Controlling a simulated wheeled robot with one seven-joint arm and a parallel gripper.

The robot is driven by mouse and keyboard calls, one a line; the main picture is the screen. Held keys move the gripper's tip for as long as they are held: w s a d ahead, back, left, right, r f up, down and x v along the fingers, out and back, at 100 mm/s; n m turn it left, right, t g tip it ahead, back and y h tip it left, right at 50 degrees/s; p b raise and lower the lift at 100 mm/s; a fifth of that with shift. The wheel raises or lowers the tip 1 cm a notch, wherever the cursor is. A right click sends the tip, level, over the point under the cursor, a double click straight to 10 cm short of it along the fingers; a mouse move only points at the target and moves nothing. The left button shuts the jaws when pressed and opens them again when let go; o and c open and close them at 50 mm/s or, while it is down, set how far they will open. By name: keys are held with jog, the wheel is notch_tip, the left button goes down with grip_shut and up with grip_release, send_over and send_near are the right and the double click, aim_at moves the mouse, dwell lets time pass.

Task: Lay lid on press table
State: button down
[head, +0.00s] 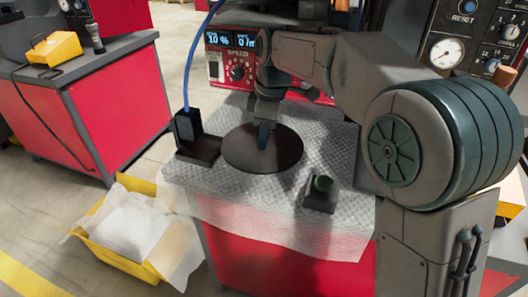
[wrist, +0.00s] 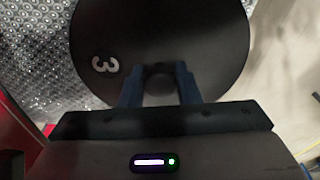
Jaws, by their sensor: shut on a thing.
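The lid (head: 283,155) is a dark round disc over the bubble-wrapped top of a red table (head: 325,225). In the wrist view the lid (wrist: 160,35) fills the upper middle and bears a pale "3". My gripper (head: 264,137) comes down from above onto the lid's middle. In the wrist view its two blue fingers (wrist: 160,82) are shut on a small dark knob at the lid's centre. The lid looks about level. I cannot tell whether it touches the wrap or hangs just above it.
A black block with a blue cable (head: 190,135) stands left of the lid. A small box with a green button (head: 321,187) is at the front right. A red control panel (head: 235,65) is behind. A yellow bin (head: 120,262) stands on the floor at left.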

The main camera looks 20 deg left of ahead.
jog(key=shift+f+b, duration=0.6)
jog(key=shift+f, duration=1.75)
jog(key=shift+f, duration=0.15)
jog(key=c, duration=1.1)
grip_release()
jog(key=shift+o, duration=0.2)
jog(key=r, duration=0.2)
jog(key=r+p, duration=0.1)
jog(key=r, duration=0.2)
jog(key=d+r+p, duration=0.1)
jog(key=r, duration=0.1)
jog(key=shift+w+r, duration=0.1)
jog(key=shift+r, duration=0.3)
